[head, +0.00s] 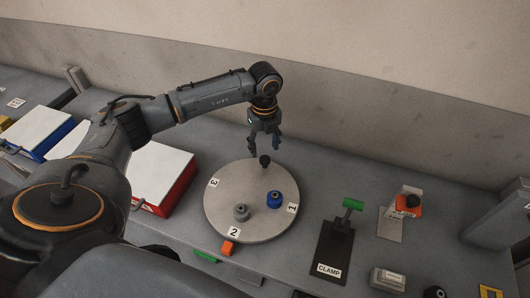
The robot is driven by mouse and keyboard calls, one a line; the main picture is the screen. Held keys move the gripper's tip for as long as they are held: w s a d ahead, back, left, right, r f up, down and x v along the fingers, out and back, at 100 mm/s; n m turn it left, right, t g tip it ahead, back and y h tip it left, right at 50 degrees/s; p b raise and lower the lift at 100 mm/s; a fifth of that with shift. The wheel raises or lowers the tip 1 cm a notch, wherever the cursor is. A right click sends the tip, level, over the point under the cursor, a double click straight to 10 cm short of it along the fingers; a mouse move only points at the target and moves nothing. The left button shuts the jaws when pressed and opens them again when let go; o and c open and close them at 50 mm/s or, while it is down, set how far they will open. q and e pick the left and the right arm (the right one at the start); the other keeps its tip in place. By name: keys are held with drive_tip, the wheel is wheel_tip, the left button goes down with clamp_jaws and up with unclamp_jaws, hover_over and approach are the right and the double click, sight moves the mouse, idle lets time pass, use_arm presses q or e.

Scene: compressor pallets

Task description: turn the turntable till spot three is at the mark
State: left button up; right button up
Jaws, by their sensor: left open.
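The round grey turntable (225,190) lies on the bench in the middle of the head view. Its label 3 (214,183) is at the left rim, label 2 (233,232) at the front and label 1 (292,208) at the right. An orange block (228,248), likely the mark, sits at the front edge beside label 2. A black knob (265,161) stands up near the back rim. My left gripper (266,153) is open just above the knob, fingers pointing down; I cannot tell whether they touch it. My right gripper is out of view.
A blue part (275,199) and a grey part (241,212) stand on the turntable. A red-sided box (160,178) is close at its left. A black clamp (333,243) with a green handle stands at its right. The bench behind is clear.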

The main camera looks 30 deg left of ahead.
sight(265, 158)
use_arm(q)
wheel_tip(265, 158, down, 4)
drive_tip(key=shift+w+f+p, duration=0.1)
drive_tip(key=shift+p, duration=0.3)
drive_tip(key=shift+f, duration=0.5)
clamp_jaws()
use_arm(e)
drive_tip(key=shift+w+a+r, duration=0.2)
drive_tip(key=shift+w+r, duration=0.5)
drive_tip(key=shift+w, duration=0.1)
